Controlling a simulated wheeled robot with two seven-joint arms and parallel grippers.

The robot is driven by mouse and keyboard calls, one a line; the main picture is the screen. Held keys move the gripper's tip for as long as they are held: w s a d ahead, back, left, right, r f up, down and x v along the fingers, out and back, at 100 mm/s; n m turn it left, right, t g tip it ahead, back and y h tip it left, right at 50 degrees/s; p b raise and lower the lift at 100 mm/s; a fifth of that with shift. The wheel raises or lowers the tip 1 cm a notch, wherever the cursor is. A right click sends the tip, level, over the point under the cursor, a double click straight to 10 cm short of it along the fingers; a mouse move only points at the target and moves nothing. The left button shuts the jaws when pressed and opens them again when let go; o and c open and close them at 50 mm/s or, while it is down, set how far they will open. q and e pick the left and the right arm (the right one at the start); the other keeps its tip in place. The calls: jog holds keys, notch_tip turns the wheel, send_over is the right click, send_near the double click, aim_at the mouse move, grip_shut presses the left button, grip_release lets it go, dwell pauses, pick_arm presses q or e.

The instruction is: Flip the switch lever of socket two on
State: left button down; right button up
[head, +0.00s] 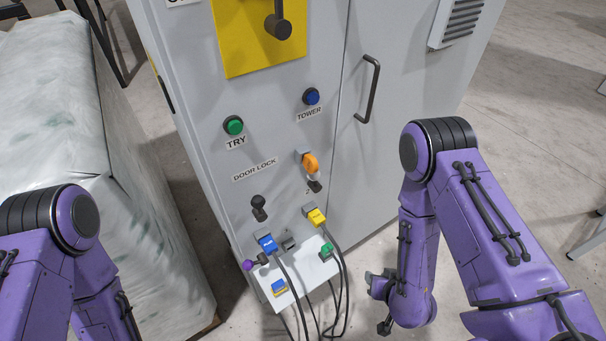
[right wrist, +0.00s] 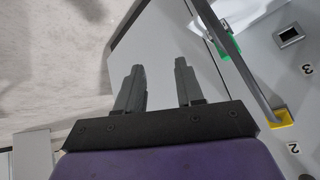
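The socket panel (head: 304,272) juts from the lower front of a grey cabinet. In the right wrist view, the yellow part (right wrist: 282,118) is beside the label "2" (right wrist: 295,148). I cannot make out which small part is the switch lever of socket two. My right gripper (head: 378,290) is right of the panel, apart from it. The right wrist view shows its two fingers (right wrist: 159,80) spread and empty. My left gripper is out of view; only its arm shows.

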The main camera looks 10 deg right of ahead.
jog(key=w+a+r+n+t+y, duration=0.1)
jog(key=w+r+n+t+y, duration=0.2)
jog(key=w, duration=0.5)
jog(key=n+g+y+p, duration=0.1)
jog(key=n+g+y, duration=0.5)
jog(key=n+y, duration=1.05)
send_near(315, 180)
jog(key=w+d+f+n+h, duration=0.1)
jog(key=d+f+h, duration=0.1)
jog(key=p+x, duration=0.2)
jog(key=x, duration=0.8)
jog(key=shift+r, duration=0.3)
jog(key=shift+w+y, duration=0.1)
jog(key=shift+y, duration=0.15)
grip_shut()
jog(key=shift+f, duration=0.1)
